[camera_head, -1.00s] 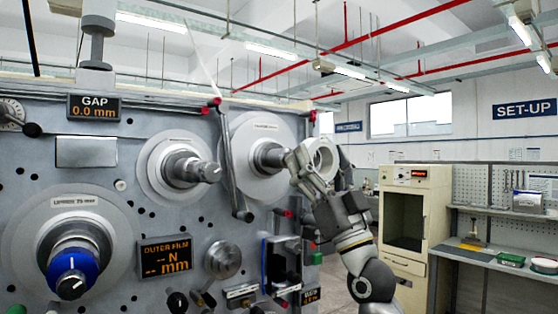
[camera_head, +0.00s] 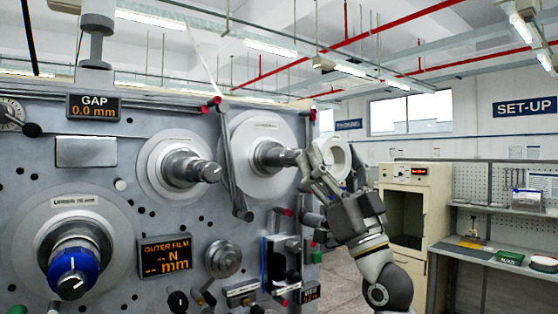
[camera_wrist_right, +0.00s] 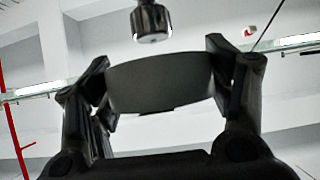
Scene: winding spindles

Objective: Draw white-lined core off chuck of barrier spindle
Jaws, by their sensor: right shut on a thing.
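A short ring-shaped core (camera_head: 341,142) with a pale inner face is held in my right gripper (camera_head: 328,172), right of the upper-right spindle. Its open bore shows in the head view. In the right wrist view the dark outer wall of the core (camera_wrist_right: 160,85) sits between the two fingers, which press on its sides. The steel chuck (camera_head: 275,157) of the upper-right spindle sticks out from a white disc (camera_head: 258,128). In the wrist view the chuck's end (camera_wrist_right: 152,22) shows bare, with a gap to the core. The disc's label is too small to read. My left gripper is out of view.
Another bare chuck (camera_head: 190,168) and a blue-collared spindle (camera_head: 73,270) stand left on the grey machine panel (camera_head: 110,185). A slanted rod (camera_head: 228,150) passes left of the white disc. A cream cabinet (camera_head: 411,212) and a workbench (camera_head: 495,256) stand behind, right.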

